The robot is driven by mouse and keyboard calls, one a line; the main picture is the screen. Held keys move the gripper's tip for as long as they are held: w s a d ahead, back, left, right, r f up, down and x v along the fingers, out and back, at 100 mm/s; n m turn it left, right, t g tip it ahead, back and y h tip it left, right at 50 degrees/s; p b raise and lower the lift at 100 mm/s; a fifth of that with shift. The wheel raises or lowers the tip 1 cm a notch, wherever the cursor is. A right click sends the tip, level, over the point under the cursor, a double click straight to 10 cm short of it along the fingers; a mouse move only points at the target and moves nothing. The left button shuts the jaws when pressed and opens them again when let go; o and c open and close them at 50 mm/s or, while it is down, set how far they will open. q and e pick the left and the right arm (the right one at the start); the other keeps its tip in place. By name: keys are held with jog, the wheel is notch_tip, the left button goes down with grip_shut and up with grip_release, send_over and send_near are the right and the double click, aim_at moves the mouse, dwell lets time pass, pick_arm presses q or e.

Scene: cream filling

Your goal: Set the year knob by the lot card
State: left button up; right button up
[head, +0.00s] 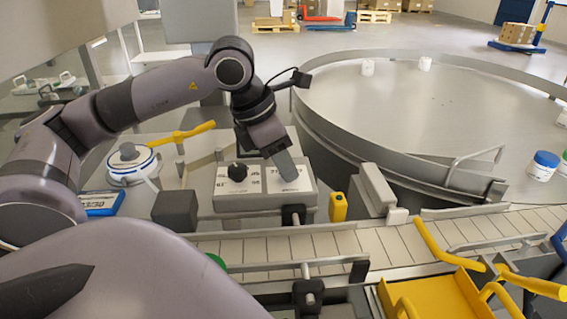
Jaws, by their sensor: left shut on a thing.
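A grey control box (256,205) stands behind the conveyor. On its sloped top, a black knob (237,172) sits at the left with small printed figures around it. My left gripper (287,168) points down onto the right half of the same panel, where part of a second dial's figures shows. It is shut on the year knob there, which the gripper itself hides. A blue-framed card (102,203), probably the lot card, lies at the left. Its dark figures look like a date, but are too small to read surely. My right gripper is not in view.
A conveyor (400,243) runs across in front of the box. A large round metal table (430,105) holds white jars, one with a blue lid (546,158). A yellow handle (195,132), a yellow block (338,207) and a dark box (175,211) stand near the panel.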

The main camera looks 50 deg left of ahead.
pick_arm(q)
jog(key=m+h, duration=0.1)
jog(key=m, duration=0.1)
jog(key=shift+w+a+m+g, duration=0.1)
jog(key=shift+m+g, duration=0.2)
jog(key=shift+m, duration=0.1)
jog(key=m+g+h, duration=0.1)
jog(key=m, duration=0.2)
jog(key=shift+w+a+r+m, duration=0.1)
jog(key=shift+m, duration=0.2)
jog(key=m, duration=0.1)
jog(key=m+g+p, duration=0.1)
jog(key=m, duration=0.1)
jog(key=m+g, duration=0.1)
jog(key=m, duration=0.1)
jog(key=shift+w+h, duration=0.25)
jog(key=shift+h, duration=0.05)
jog(key=shift+w+m+g+p, duration=0.1)
jog(key=shift+m+g+p, duration=0.55)
jog(key=shift+m, duration=1.45)
jog(key=o, duration=1)
jog(key=shift+o, duration=0.2)
